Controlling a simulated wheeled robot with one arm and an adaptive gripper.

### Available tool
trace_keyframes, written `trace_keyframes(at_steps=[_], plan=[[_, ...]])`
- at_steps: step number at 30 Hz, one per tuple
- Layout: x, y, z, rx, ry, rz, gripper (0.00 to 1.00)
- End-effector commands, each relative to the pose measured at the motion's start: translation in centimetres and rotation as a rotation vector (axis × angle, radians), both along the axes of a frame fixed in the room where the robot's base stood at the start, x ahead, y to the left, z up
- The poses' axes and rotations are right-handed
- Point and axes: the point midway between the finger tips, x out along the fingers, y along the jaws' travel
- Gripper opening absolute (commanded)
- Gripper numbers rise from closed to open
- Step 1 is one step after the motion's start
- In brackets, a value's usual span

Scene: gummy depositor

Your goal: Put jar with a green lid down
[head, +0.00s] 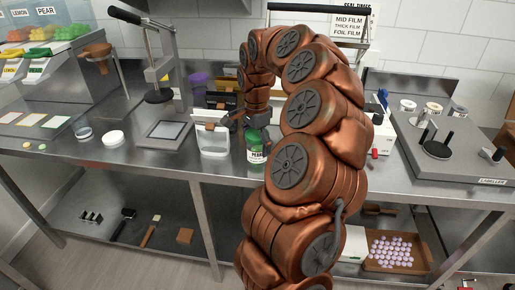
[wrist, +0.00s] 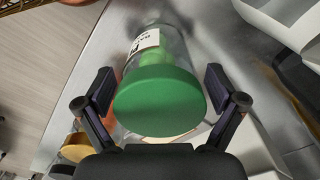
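The jar with a green lid (head: 256,155) is upright at the front edge of the steel worktop, with a white PEAR label. In the wrist view its green lid (wrist: 160,101) fills the middle, with the clear body and label beyond it. My gripper (head: 257,122) is right above the jar in the head view. In the wrist view my gripper's two fingers (wrist: 160,80) stand on either side of the jar, with a narrow gap visible at each side. The jar's base is hard to see, so I cannot tell for sure that it rests on the worktop.
A white machine (head: 213,138) stands just left of the jar. A white round lid (head: 113,138) and a small glass dish (head: 83,132) lie further left. The labeller (head: 455,150) is at the right. A lower shelf (head: 140,215) holds tools and a tray of purple pieces (head: 395,250).

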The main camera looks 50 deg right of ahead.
Motion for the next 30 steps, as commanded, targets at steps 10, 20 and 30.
trace_keyframes(at_steps=[10,20,30], plan=[[0.0,0.0,0.0,0.0,0.0,0.0,0.53],[0.0,0.0,0.0,0.0,0.0,0.0,0.32],[0.1,-0.1,1.4,-0.002,-0.003,-0.003,0.32]])
